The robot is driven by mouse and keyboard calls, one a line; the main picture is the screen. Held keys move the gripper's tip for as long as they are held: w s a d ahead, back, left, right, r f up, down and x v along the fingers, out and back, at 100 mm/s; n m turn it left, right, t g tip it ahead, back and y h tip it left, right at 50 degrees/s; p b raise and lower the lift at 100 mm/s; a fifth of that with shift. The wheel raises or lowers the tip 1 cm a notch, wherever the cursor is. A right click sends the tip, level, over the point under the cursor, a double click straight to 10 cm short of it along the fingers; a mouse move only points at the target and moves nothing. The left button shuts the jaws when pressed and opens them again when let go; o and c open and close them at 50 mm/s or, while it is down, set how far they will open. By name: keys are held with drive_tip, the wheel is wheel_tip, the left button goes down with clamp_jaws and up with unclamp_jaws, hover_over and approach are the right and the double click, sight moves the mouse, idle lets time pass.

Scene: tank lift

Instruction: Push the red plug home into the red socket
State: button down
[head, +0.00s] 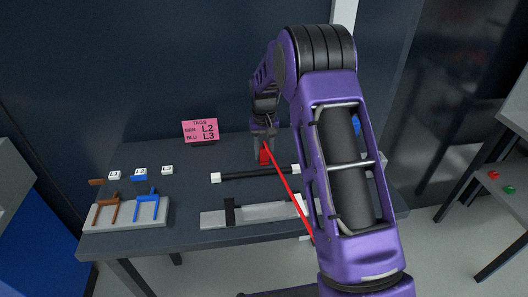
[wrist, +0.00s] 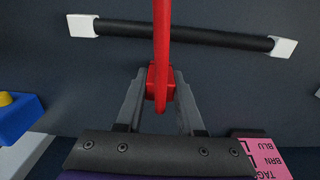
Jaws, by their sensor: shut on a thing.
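My gripper (head: 263,148) is shut on the red plug (head: 264,157) over the back middle of the dark table. In the wrist view, the plug (wrist: 152,78) sits between the two grey fingers of my gripper (wrist: 160,82). A red cable (head: 287,189) runs from the plug toward the lower right and passes behind my arm. In the wrist view the cable (wrist: 162,30) crosses over the black bar with white ends. I cannot make out the red socket in either view; my arm hides part of the table's right side.
A black bar with white ends (head: 255,174) lies in front of the gripper. A pink tag sign (head: 200,130) stands at the back. A grey tray with brown and blue pieces (head: 150,215) is at the left. A blue block with a yellow top (wrist: 18,115) shows in the wrist view.

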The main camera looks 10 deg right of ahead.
drive_tip(key=shift+f, duration=0.2)
drive_tip(key=c, duration=0.5)
unclamp_jaws()
